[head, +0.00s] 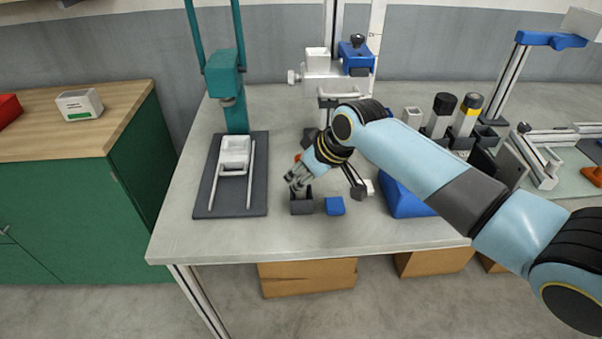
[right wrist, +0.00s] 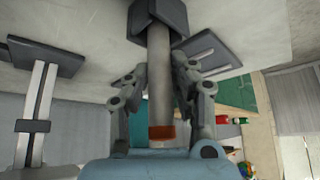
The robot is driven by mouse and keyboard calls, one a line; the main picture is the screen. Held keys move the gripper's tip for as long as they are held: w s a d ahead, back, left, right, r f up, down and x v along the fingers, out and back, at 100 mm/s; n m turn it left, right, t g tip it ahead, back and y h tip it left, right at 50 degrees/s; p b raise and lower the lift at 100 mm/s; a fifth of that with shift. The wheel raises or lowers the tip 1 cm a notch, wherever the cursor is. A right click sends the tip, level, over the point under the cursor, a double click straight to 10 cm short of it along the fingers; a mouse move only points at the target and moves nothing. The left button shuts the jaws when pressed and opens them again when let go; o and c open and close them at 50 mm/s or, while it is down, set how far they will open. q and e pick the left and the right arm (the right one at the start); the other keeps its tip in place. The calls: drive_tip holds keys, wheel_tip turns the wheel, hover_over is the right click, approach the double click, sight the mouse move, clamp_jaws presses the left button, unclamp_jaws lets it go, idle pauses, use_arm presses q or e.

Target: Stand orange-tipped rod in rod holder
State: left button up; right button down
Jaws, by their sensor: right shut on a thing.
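My right gripper (head: 297,188) comes down over the dark grey rod holder (head: 302,206) near the table's front edge. In the right wrist view, the gripper (right wrist: 160,75) is shut on a grey rod (right wrist: 159,92). The rod's orange tip (right wrist: 161,132) is at the palm side; a bit of orange (head: 298,157) also shows beside the gripper in the head view. The rod's far end meets the square dark holder (right wrist: 178,14), lined up with its opening; how deep it sits I cannot tell. My left gripper is out of view.
A blue block (head: 335,206) stands just right of the holder. A dark tray with white rails (head: 231,212) lies to the left under a teal press (head: 236,115). A larger blue piece (head: 405,205) is partly behind my right arm. The front table strip is clear.

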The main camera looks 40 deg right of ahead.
drive_tip(key=shift+p, duration=0.3)
idle(0.5)
drive_tip(key=shift+f+b, duration=0.4)
drive_tip(key=shift+f, duration=0.2)
idle(0.4)
drive_tip(key=c, duration=1.4)
unclamp_jaws()
drive_tip(key=p+v, duration=0.6)
drive_tip(key=p, duration=0.1)
drive_tip(key=shift+w, duration=0.15)
drive_tip(key=shift+s+r, duration=0.2)
drive_tip(key=shift+v, duration=2.35)
